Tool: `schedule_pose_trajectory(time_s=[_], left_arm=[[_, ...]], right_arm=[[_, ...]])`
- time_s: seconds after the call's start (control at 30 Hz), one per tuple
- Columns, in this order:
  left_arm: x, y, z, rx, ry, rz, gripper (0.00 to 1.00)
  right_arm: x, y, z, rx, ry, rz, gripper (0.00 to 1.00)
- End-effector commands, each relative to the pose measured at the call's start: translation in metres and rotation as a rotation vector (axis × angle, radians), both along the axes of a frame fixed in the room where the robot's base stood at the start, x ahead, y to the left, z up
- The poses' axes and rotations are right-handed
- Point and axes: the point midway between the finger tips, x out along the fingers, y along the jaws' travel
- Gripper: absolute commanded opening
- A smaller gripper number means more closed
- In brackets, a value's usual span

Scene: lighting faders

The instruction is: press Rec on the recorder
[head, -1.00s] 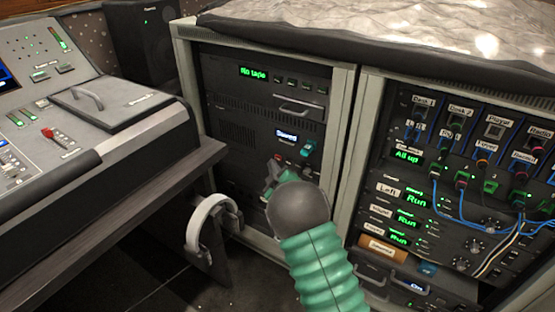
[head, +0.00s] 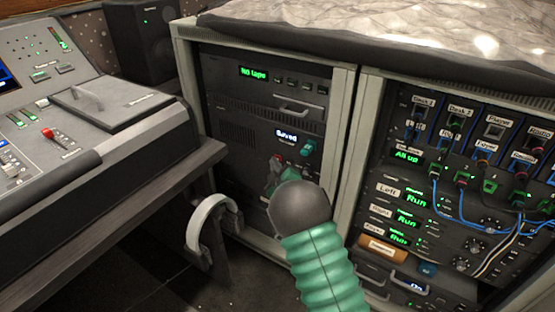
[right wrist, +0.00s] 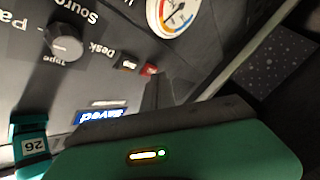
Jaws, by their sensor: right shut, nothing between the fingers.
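The recorder (head: 262,140) is a dark unit in the left rack. Its small display (head: 286,134) reads "Saved", and a teal piece (head: 307,147) sits to its right. No "Rec" label is readable. My right gripper (head: 273,181) is shut and empty in front of the panel, partly hidden by my wrist. Its dark fingers (right wrist: 152,97) are close to the red button; contact cannot be told.
A mixing desk (head: 75,190) stands at left. A white curved handle (head: 212,215) shows below its edge. A right rack (head: 440,200) carries blue cables.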

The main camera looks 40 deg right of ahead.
Motion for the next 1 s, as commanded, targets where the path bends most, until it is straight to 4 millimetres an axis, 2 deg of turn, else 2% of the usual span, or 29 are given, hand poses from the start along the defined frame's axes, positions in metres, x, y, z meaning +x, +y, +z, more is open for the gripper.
schedule_pose_trajectory(time_s=[0.63,1.0], left_arm=[[0.000,0.000,0.000,0.000,0.000,0.000,0.36],[0.000,0.000,0.002,0.000,0.000,0.000,0.36]], right_arm=[[0.001,-0.004,0.000,0.000,0.000,-0.001,0.00],[-0.005,0.009,0.000,0.000,0.001,-0.001,0.00]])
